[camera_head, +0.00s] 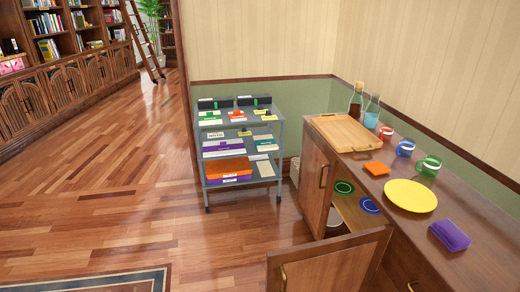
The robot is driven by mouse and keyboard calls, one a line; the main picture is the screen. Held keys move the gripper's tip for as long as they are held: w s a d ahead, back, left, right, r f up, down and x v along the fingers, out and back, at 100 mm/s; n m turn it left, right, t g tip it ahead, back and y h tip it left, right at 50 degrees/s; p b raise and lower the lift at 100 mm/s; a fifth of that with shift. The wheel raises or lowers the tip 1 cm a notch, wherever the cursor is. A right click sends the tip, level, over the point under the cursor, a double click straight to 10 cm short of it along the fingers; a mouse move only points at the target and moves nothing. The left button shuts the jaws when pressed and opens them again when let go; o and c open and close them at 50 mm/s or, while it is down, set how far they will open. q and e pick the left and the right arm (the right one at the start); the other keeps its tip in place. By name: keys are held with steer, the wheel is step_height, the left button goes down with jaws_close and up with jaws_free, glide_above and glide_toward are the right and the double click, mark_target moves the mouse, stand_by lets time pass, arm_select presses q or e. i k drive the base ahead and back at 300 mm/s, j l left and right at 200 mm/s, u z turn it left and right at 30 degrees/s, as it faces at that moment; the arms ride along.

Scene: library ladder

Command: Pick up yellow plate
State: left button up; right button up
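The yellow plate (410,196) lies flat on top of the wooden cabinet (455,268) at the right of the head view. It is round and fully visible, with nothing on it. Neither of my grippers shows in the head view.
On the cabinet top, an orange item (376,168), a purple item (451,235), several mugs (405,147), two bottles (372,111) and a wooden tray (354,131) surround the plate. A cabinet door (330,264) stands open in front. A metal cart (239,150) stands left; floor beyond is clear.

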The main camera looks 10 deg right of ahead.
mark_target(411, 196)
steer(key=z, duration=0.85)
